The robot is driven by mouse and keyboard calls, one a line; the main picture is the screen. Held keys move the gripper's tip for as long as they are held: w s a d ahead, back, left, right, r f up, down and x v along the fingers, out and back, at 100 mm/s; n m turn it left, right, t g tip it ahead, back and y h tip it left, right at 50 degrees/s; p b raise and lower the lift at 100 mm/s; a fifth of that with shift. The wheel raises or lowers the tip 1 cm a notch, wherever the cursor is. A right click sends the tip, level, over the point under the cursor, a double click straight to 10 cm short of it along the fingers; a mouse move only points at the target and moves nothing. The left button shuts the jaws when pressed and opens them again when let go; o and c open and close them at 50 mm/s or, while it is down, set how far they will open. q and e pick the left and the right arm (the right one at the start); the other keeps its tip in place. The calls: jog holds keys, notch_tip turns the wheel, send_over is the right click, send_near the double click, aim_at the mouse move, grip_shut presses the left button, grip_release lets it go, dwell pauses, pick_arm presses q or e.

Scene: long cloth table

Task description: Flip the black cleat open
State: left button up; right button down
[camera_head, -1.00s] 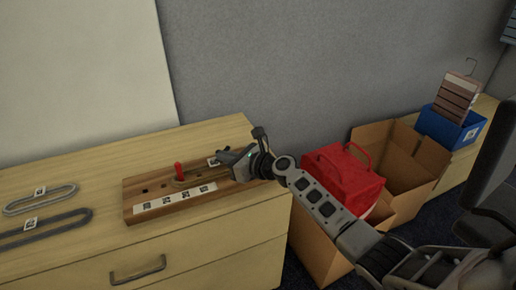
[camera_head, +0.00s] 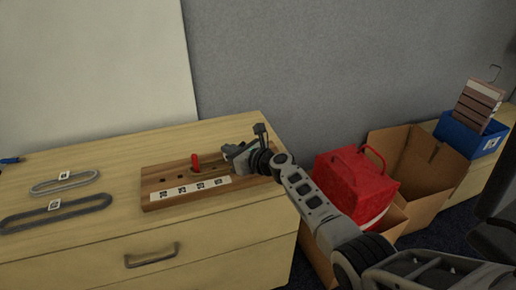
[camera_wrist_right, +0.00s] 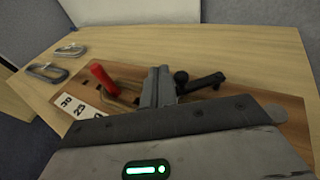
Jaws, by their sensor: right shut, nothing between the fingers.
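A wooden board (camera_head: 157,196) lies on the light wood cabinet. A black cleat (camera_wrist_right: 203,84) with a round knob shows on the board in the right wrist view, just right of my fingertips. In the head view my gripper mostly hides the cleat. My right gripper (camera_wrist_right: 158,86) is shut and empty, low over the board between the red lever and the cleat. In the head view, the right gripper (camera_head: 232,156) is over the board's right part. I cannot tell whether it touches the cleat. My left gripper is out of view.
A red lever (camera_head: 195,161) stands upright on the board, left of my gripper. A strip of printed markers (camera_head: 190,189) runs along the board's front. Two grey loops (camera_head: 62,216) lie to the left. A red box (camera_head: 352,182) and cardboard boxes (camera_head: 415,165) stand right of the cabinet.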

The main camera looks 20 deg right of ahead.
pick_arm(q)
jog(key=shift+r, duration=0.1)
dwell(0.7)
